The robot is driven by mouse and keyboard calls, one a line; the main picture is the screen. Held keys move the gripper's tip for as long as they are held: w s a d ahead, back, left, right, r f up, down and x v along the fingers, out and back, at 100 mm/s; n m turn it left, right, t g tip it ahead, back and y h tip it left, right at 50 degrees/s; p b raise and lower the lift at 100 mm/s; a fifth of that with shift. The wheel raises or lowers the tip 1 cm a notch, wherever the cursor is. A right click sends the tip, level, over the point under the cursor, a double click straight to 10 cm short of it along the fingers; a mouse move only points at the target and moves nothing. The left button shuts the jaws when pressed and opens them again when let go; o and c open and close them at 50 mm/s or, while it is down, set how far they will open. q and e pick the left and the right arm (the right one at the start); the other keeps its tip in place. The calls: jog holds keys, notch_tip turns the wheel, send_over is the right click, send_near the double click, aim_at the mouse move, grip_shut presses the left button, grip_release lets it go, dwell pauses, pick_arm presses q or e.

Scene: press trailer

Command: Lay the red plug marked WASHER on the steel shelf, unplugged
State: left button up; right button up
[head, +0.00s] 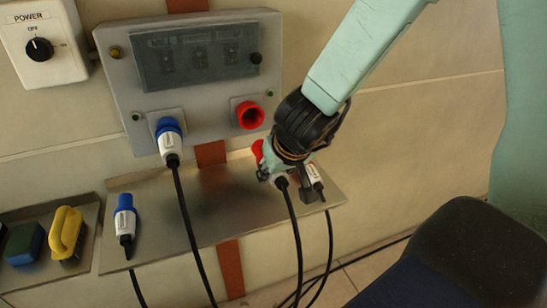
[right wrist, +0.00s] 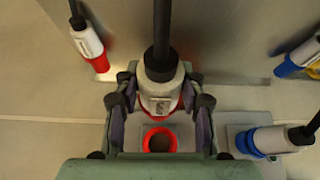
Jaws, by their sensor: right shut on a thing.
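My right gripper (head: 283,172) is shut on a red plug with a white body and black cable. The held plug (head: 257,150) is clear of the wall and in front of the steel shelf (head: 222,190); its height above the shelf is hard to tell. In the right wrist view the held plug (right wrist: 160,93) sits between the fingers, red end toward the empty red socket (right wrist: 160,139), apart from it. A second red and white plug (head: 313,174) lies at the shelf's right end, also seen in the wrist view (right wrist: 90,43). Neither label is readable. My left gripper is not in view.
A blue plug (head: 169,138) is in the panel's left socket. Another blue plug (head: 125,215) lies on the shelf's left end. A tray (head: 85,245) with a yellow-handled brush (head: 66,232) stands at far left. The shelf's middle is clear but for a hanging cable.

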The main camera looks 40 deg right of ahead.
aim_at(268, 208)
jog(key=x, duration=0.3)
jog(key=shift+w+d+f, duration=0.25)
jog(key=shift+w+d, duration=0.05)
jog(key=shift+w+a+r, duration=0.1)
jog(key=shift+w+r, duration=0.1)
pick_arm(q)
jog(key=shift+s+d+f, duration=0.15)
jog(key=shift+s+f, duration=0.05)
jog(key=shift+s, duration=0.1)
pick_arm(e)
jog(key=shift+s+a+g, duration=0.1)
jog(key=shift+g, duration=0.2)
notch_tip(268, 208, down, 4)
jog(key=b, duration=0.4)
jog(key=shift+r+b, duration=0.2)
jog(key=shift+b, duration=0.1)
jog(key=shift+f+b, duration=0.95)
jog(key=shift+b, duration=0.15)
pick_arm(q)
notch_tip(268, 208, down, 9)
jog(key=b, duration=0.2)
jog(key=shift+b, duration=0.35)
pick_arm(e)
jog(key=shift+f, duration=1.95)
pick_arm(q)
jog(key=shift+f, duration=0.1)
